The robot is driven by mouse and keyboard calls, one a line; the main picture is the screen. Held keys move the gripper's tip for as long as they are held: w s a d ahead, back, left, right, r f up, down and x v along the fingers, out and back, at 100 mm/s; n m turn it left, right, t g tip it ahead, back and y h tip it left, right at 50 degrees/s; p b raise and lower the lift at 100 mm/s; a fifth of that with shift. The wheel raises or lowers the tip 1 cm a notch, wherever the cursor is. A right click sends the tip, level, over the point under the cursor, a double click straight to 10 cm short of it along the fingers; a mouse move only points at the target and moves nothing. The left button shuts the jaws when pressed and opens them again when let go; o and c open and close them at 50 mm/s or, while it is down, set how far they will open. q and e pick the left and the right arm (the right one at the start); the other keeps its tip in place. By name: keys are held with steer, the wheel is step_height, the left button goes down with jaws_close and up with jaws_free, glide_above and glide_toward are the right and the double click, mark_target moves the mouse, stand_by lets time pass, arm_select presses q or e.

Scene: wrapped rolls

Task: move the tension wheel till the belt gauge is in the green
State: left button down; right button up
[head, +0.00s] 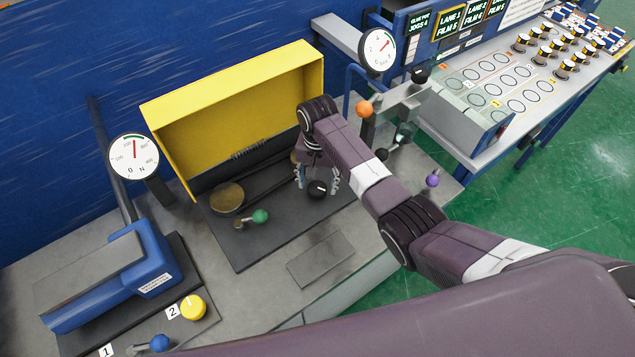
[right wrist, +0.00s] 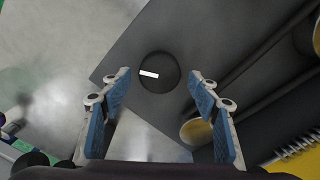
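A black round knob with a white mark (head: 317,190), which looks like the tension wheel, sits on the dark plate by the belt. It also shows in the right wrist view (right wrist: 159,73). My right gripper (head: 318,184) is open over it, its fingers on either side and apart from it in the right wrist view (right wrist: 160,80). A round white gauge marked N (head: 134,157) stands at left; its red needle points nearly straight up, near a green band. A second gauge (head: 378,52) stands at the back. I cannot tell surely which is the belt gauge. My left gripper is not in view.
A raised yellow guard (head: 240,110) stands behind the brass pulley (head: 227,198) and belt. A green-knobbed lever (head: 260,216) lies left of the wheel. Orange (head: 364,109) and purple (head: 433,180) knobs stand right of my arm. A blue press (head: 110,278) is at left.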

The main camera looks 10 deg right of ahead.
mark_target(318, 186)
step_height(318, 186, up, 12)
stand_by(0.6)
steer(key=shift+s, duration=0.1)
stand_by(0.4)
